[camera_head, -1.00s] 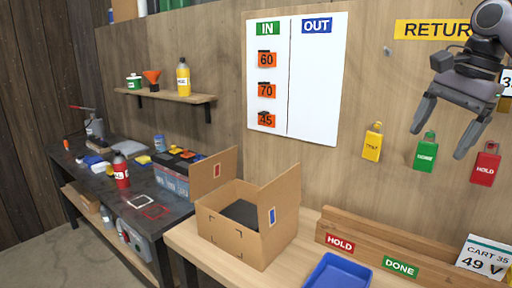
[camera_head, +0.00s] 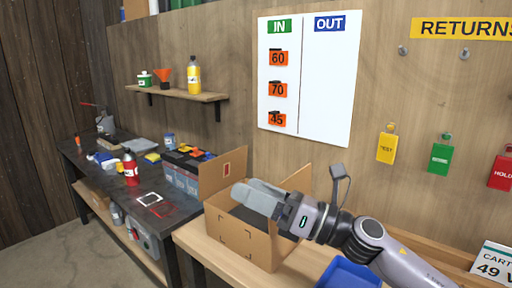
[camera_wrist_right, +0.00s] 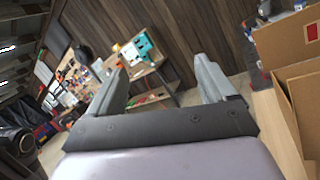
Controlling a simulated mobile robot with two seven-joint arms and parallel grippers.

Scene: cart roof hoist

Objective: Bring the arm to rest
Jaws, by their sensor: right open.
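My right gripper (camera_head: 262,199) is in the head view, in front of the wall and over the open cardboard box (camera_head: 238,239). Its fingers point left across the top of the box, and its arm comes in from the lower right. In the right wrist view its two fingers (camera_wrist_right: 163,82) stand wide apart with nothing between them. I cannot tell whether the gripper touches the box; it hides part of the box's opening and right flap. My left gripper is not in view.
The box stands on a wooden bench (camera_head: 197,240) beside a blue tray (camera_head: 350,273). A dark table (camera_head: 100,185) with bottles and tools is at left. A shelf (camera_head: 180,93), a white IN/OUT board (camera_head: 330,85) and hanging tags (camera_head: 387,149) are on the wall.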

